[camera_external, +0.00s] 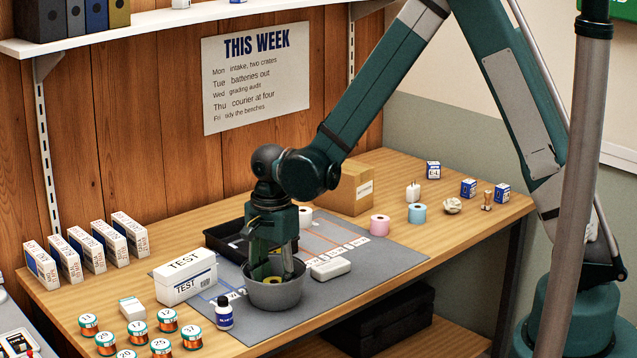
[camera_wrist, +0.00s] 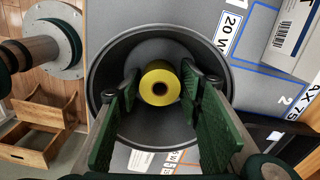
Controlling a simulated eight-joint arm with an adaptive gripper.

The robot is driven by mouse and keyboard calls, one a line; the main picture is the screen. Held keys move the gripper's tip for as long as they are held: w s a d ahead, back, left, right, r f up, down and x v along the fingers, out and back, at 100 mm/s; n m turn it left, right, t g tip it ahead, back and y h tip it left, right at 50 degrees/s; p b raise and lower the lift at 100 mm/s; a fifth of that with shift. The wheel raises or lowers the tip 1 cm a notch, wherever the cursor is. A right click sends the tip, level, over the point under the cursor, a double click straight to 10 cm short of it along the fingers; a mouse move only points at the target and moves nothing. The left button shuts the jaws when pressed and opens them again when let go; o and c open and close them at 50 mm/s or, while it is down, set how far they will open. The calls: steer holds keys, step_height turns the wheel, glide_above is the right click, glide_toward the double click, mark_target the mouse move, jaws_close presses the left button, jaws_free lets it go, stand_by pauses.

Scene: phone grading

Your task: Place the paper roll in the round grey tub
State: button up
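A yellow paper roll (camera_wrist: 160,84) lies inside the round grey tub (camera_wrist: 112,52), with its dark core facing up at the wrist camera. The tub (camera_external: 275,296) stands on the grey mat in the external view, and a bit of the yellow roll (camera_external: 273,280) shows in it. My gripper (camera_wrist: 161,88) points down into the tub. Its green-padded fingers are apart on either side of the roll, with a visible gap at least on the left. In the external view my gripper (camera_external: 270,266) hides much of the tub's inside.
A black tray (camera_external: 222,238) is just behind the tub. A white TEST box (camera_external: 186,277), a small bottle (camera_external: 224,313) and a white block (camera_external: 331,268) stand close by. White (camera_external: 305,217), pink (camera_external: 380,226) and blue (camera_external: 417,213) rolls stand farther back.

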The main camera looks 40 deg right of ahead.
mark_target(277, 282)
steer(key=shift+r, duration=0.1)
step_height(277, 282, up, 12)
steer(key=p, duration=0.2)
stand_by(0.6)
stand_by(0.6)
steer(key=shift+r, duration=0.15)
steer(key=s+d+r+n+t, duration=0.2)
steer(key=s+d+r+n, duration=0.2)
steer(key=s+d+r, duration=0.3)
steer(key=s+d+r+n+t, duration=0.2)
steer(key=s+d+r+n, duration=0.3)
steer(key=r, duration=0.4)
steer(key=s+d+r+n+t, duration=0.3)
steer(key=s+d+n, duration=0.3)
steer(key=s+d, duration=0.3)
steer(key=s, duration=0.4)
steer(key=shift+s+n, duration=0.2)
steer(key=shift+n, duration=0.2)
